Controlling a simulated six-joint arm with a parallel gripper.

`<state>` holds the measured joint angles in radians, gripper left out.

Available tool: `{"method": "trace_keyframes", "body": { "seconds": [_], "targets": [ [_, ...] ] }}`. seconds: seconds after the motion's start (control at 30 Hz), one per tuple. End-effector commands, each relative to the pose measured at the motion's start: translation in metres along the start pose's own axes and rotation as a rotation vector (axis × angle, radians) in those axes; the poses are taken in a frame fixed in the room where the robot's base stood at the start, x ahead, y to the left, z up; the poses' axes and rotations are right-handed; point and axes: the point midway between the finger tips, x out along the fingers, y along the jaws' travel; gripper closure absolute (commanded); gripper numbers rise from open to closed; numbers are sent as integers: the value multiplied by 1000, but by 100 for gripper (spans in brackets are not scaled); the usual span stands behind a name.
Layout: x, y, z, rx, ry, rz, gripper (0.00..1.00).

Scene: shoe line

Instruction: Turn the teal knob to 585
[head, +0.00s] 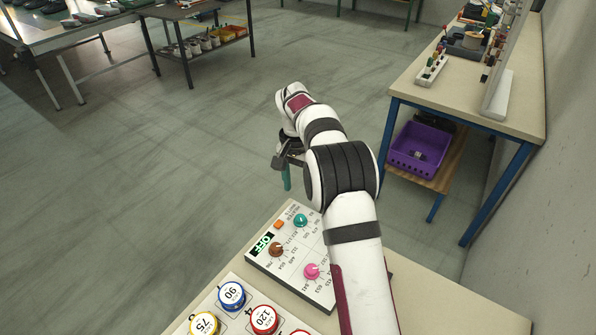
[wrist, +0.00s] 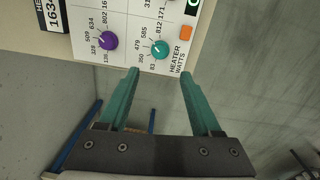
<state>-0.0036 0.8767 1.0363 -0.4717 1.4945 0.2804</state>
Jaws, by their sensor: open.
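The teal knob (head: 300,220) sits on a white control panel (head: 262,262) at the table's far edge. In the wrist view the teal knob (wrist: 160,49) has printed numbers around it, among them 585, 479, 350, 812 and 171, with "HEATER WATTS" beside it. Its pointer is too small to read surely. My gripper (wrist: 160,72) is open and empty, its two teal fingers apart. The fingertips appear just below the knob in that picture, one to each side. In the head view my gripper (head: 287,180) hangs above and beyond the panel, clear of the knob.
An orange button (head: 279,225), a green-lit display (head: 262,244), a brown knob (head: 276,249) and a pink knob (head: 311,271) share the panel. A purple knob (wrist: 108,41) is left of the teal one in the wrist view. Round numbered pieces (head: 232,295) stand nearer. Floor beyond is open.

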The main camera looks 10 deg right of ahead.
Motion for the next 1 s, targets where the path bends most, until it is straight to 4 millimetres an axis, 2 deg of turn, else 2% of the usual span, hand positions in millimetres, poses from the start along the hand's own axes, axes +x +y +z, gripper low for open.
{"method": "trace_keyframes", "body": {
  "seconds": [0.03, 0.1, 0.2, 0.3, 0.8, 0.87, 0.9, 0.97, 1.0],
  "targets": [
    [-15, -1, 0, 0, 3, -3, 35],
    [-32, -1, 0, 0, 3, -3, 35],
    [-50, 0, 0, 0, 1, -1, 35],
    [-59, 0, 0, -1, 1, 0, 35],
    [-65, 2, 3, -3, -1, -2, 35],
    [-76, 9, 12, -14, -5, -9, 35],
    [-89, 18, 25, -27, -10, -17, 35],
    [-110, 39, 54, -56, -22, -33, 35],
    [-122, 56, 79, -76, -31, -47, 35]
  ]
}}
